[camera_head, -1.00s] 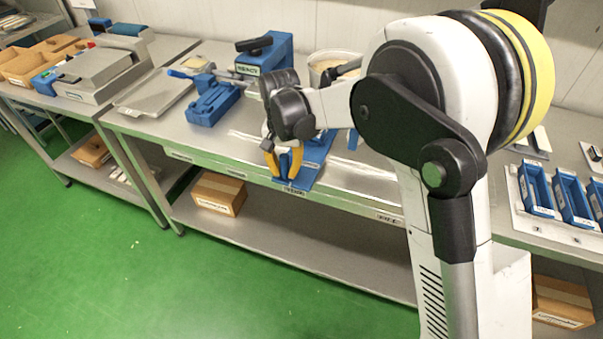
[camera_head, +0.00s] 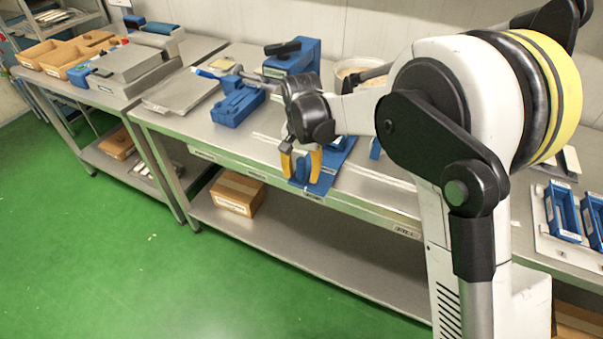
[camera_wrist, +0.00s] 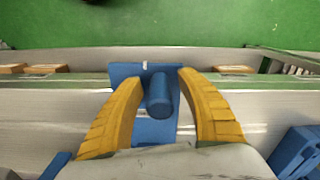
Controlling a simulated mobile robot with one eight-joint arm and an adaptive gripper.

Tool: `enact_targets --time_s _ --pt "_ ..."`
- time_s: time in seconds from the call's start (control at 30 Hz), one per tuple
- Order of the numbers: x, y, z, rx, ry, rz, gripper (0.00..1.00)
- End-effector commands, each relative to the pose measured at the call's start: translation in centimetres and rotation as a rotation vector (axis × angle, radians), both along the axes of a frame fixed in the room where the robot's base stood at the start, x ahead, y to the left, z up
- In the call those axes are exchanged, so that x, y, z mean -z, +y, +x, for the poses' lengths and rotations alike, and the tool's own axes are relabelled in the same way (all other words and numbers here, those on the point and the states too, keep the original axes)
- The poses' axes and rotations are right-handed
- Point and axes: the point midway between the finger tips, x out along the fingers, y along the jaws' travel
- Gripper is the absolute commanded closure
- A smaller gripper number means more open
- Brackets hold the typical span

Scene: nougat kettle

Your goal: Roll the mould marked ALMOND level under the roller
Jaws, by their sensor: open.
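My gripper (camera_head: 301,168) has two yellow fingers, spread apart, at the front edge of the middle steel table. In the wrist view my open gripper (camera_wrist: 156,82) has a blue upright cylinder (camera_wrist: 159,98) between its fingers, with gaps on both sides. The cylinder stands on or over a blue plate (camera_wrist: 122,72), which also shows in the head view (camera_head: 330,172) at the table edge. Blue labelled trays that look like moulds (camera_head: 563,212) stand on a pale board at the right. Their labels are too small to read, so I cannot tell which is ALMOND. I cannot identify the roller for certain.
A blue fixture (camera_head: 238,106) and a blue box with a black handle (camera_head: 292,58) stand on the table, near a pot of pale contents (camera_head: 360,72). A carton (camera_head: 238,193) sits on the lower shelf. The green floor (camera_head: 150,265) in front is clear.

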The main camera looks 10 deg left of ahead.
Motion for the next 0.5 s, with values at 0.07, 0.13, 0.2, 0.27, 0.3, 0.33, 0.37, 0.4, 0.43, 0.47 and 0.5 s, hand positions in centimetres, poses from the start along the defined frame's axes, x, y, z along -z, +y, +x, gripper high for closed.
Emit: enact_targets --time_s 0.07,0.13,0.2,0.27,0.3,0.33,0.37,0.4,0.43,0.47,0.5 --pt "-0.6 0.0 0.0 0.000 0.000 0.000 0.55" --pt "-1.7 0.0 0.0 0.000 0.000 0.000 0.55" --pt "-3.1 0.0 0.0 0.000 0.000 0.000 0.55" --pt "-4.5 0.0 0.0 0.000 0.000 0.000 0.55" --pt "-5.4 0.0 0.0 0.000 0.000 0.000 0.55" --pt "-6.1 0.0 0.0 0.000 0.000 0.000 0.55" --pt "-6.8 0.0 0.0 0.000 0.000 0.000 0.55" --pt "-7.7 0.0 0.0 0.000 0.000 0.000 0.55" --pt "-8.3 0.0 0.0 0.000 0.000 0.000 0.55" --pt "-8.9 0.0 0.0 0.000 0.000 0.000 0.55" --pt "-9.6 0.0 0.0 0.000 0.000 0.000 0.55"
